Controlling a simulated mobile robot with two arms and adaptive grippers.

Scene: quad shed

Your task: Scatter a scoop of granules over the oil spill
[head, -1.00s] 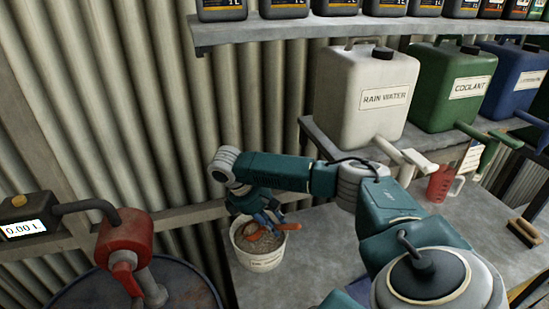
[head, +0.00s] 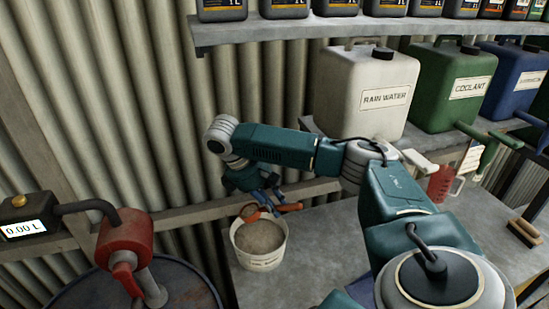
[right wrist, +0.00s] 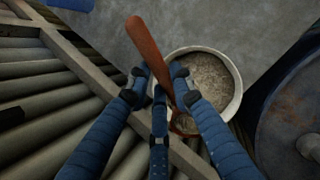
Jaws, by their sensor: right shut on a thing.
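An orange scoop (head: 289,208) is in my right gripper (head: 268,197), which is shut on its handle. The scoop's bowl (head: 250,213) is just above the back rim of a white bucket (head: 264,263). How much is in the bowl I cannot tell. Grey-brown granules (head: 260,237) fill much of the bucket, which stands on the grey bench. In the right wrist view the scoop handle (right wrist: 148,48) runs between the fingers (right wrist: 158,82), beside the bucket (right wrist: 238,92). The oil spill is not in view, nor is my left gripper.
A blue drum (head: 185,290) with a red pump (head: 123,240) stands at left. A shelf (head: 330,142) holds rain water (head: 362,95), coolant (head: 453,88) and blue cans.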

